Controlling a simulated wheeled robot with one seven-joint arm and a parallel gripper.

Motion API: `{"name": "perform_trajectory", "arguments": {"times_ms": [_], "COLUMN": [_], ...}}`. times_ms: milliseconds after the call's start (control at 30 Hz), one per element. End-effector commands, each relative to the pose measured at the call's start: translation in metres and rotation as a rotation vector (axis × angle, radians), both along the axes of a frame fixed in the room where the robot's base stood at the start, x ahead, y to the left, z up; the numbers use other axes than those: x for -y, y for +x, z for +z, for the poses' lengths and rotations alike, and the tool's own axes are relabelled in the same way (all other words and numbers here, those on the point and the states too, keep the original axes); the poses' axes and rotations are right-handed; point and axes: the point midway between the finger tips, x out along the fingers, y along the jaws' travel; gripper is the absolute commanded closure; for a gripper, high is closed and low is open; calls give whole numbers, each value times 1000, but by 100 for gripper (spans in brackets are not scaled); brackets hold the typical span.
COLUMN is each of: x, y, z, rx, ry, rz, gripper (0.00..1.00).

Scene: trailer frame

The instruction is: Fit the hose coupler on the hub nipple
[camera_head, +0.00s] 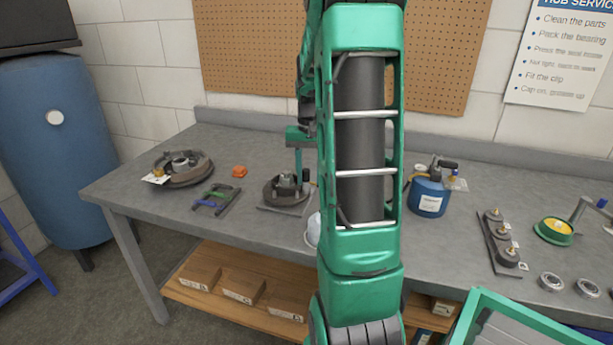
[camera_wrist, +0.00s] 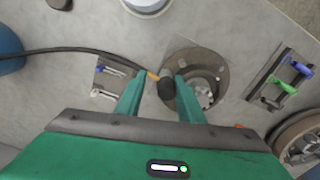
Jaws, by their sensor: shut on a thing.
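My gripper (camera_wrist: 161,78) is shut on the hose coupler (camera_wrist: 166,88), a dark cylinder with a brass-yellow end, seen between the fingertips in the wrist view. A black hose (camera_wrist: 85,50) runs from it to the left. The hub (camera_wrist: 210,57), a round grey-brown disc with studs, lies just beyond and right of the fingertips. In the head view the hub (camera_head: 272,195) sits on a flat plate on the bench, with my gripper (camera_head: 299,172) low over it. The hub nipple cannot be made out. I cannot tell whether the coupler touches the hub.
A blue grease can (camera_head: 428,197) stands right of my arm. A tool rack with green and blue handles (camera_head: 215,199), an orange block (camera_head: 239,171) and a larger drum (camera_head: 177,172) are left of the hub. My arm hides the bench middle. Small parts (camera_head: 500,240) stand at right.

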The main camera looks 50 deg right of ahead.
Motion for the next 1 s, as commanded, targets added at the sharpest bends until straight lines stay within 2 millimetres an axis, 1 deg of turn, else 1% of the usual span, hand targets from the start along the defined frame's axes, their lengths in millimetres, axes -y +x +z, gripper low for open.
{"name": "perform_trajectory", "arguments": {"times_ms": [33,300,333,367,400,433,900,933,967,1000], "x": [-2,-2,-2,-3,-3,-3,-7,-7,-7,-7], "y": [0,-1,-1,-1,-1,-1,2,2,2,2], "z": [-4,-6,-6,-6,-6,-6,-8,-8,-8,-8], "rx": [-4,-8,-8,-8,-8,-9,-8,-8,-9,-9], "ry": [4,7,8,8,8,8,13,13,13,13], "rz": [2,2,2,2,2,2,13,14,14,14], "gripper": [91,91,63,56,46,43,43,58,55,56]}}
